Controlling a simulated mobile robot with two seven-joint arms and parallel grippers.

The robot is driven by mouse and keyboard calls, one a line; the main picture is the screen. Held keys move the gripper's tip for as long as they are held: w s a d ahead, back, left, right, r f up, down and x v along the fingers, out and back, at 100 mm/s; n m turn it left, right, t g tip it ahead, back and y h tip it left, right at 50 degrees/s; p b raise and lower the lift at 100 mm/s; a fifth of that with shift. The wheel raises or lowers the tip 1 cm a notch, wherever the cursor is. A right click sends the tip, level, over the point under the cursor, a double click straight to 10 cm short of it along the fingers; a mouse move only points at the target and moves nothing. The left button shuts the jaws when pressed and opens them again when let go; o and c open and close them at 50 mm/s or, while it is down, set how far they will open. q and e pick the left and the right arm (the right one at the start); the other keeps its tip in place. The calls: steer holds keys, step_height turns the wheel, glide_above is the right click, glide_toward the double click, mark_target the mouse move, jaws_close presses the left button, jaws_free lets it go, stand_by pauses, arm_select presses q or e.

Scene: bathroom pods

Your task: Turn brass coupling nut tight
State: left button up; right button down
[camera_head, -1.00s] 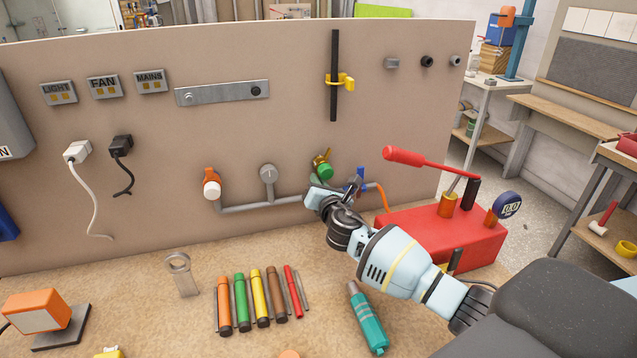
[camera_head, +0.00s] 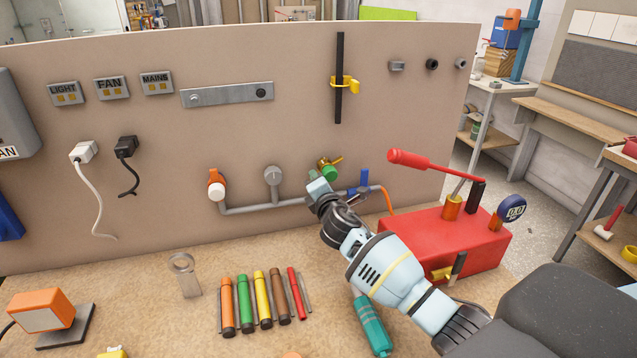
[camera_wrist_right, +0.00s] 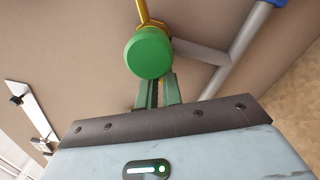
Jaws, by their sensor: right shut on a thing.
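The brass fitting (camera_head: 329,162) stands on the grey pipe at the panel, with a round green cap (camera_head: 330,173) in front. In the right wrist view the green cap (camera_wrist_right: 149,52) is face-on, and a brass stem (camera_wrist_right: 145,12) and brass edge show behind it. My right gripper (camera_wrist_right: 158,88) has its fingers close together, their tips running up behind the cap's lower edge. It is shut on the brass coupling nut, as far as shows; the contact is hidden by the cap. My left gripper is not in view.
A blue-handled valve (camera_head: 364,180) with an orange hose is just right of the fitting. A red pump box (camera_head: 450,240) is close beside my right arm. Coloured tubes (camera_head: 263,300) lie on the bench.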

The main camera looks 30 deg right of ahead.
steer(key=m, duration=0.1)
steer(key=r+m, duration=0.1)
steer(key=m, duration=0.3)
steer(key=shift+a+r, duration=0.2)
steer(key=shift+r, duration=0.2)
steer(key=shift+m, duration=0.4)
steer(key=c, duration=1.6)
jaws_free()
steer(key=shift+o, duration=0.2)
steer(key=shift+s, duration=0.3)
steer(key=v, duration=0.7)
steer(key=shift+s+a, duration=0.1)
